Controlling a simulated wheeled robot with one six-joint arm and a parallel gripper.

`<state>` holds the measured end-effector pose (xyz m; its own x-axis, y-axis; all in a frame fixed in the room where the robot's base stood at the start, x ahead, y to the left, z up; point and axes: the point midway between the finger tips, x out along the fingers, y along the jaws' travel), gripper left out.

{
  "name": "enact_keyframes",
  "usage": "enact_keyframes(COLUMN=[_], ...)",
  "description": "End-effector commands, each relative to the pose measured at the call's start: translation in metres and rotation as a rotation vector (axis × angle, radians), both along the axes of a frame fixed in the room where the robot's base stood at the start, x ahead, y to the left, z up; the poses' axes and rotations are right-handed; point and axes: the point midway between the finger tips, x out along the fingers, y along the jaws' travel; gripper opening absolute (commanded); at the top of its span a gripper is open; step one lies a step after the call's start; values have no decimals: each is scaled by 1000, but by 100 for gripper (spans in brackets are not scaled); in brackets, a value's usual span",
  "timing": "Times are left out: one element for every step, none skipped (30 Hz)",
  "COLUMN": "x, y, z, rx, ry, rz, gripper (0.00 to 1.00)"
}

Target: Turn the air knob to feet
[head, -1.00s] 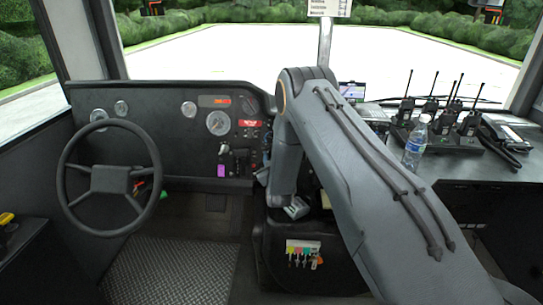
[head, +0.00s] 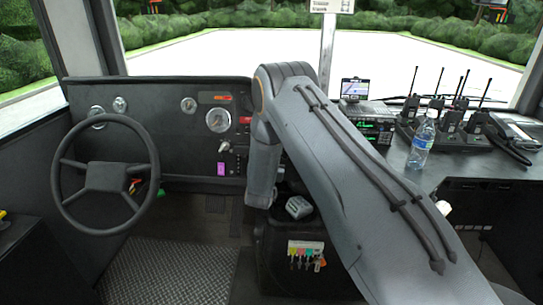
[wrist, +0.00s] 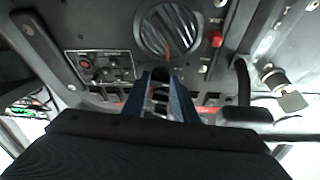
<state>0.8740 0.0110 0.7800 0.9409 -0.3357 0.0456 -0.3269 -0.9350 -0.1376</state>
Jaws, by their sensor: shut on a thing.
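My gripper (wrist: 162,78) shows in the wrist view as two blue fingers reaching up to the dashboard. They are shut on a small dark knob (wrist: 160,86), which seems to be the air knob. The fingers cover most of it, and its pointer and markings cannot be read. In the head view my arm hides the gripper and the knob. The dashboard (head: 165,135) shows to the left of my arm.
A large round dial (wrist: 167,30) with a red pointer lies just beyond the fingertips. A small control panel (wrist: 100,67) is on its left, a key (wrist: 285,88) on the right. The steering wheel (head: 107,178) is left of my arm; a bottle (head: 421,142) and radios (head: 450,122) stand right.

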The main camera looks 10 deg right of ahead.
Motion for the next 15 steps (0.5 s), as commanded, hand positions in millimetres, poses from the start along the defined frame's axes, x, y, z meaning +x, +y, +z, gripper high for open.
enact_keyframes(x=[0, 1, 0, 1, 1, 1, 1, 1, 1, 1, 1, 1, 1, 1, 1], y=[1, 1, 1, 1, 1, 1, 1, 1, 1, 1, 1, 1, 1, 1, 1], z=[-1, -1, -1, -1, 0, 0, 0, 0, 0, 0, 0, 0, 0, 0, 0], rx=[20, 32, 46, 55, 64, 74, 80, 86, 92, 95, 98, 101, 103, 104, 105], ry=[-5, -8, -13, -15, -18, -21, -23, -24, -26, -27, -28, -29, -29, -29, -29], rz=[-6, -10, -17, -20, -24, -27, -30, -32, -35, -37, -38, -39, -40, -39, -39], gripper=[3, 3, 3, 3, 3, 3, 3, 3, 3, 3, 3, 3, 3, 3, 3])
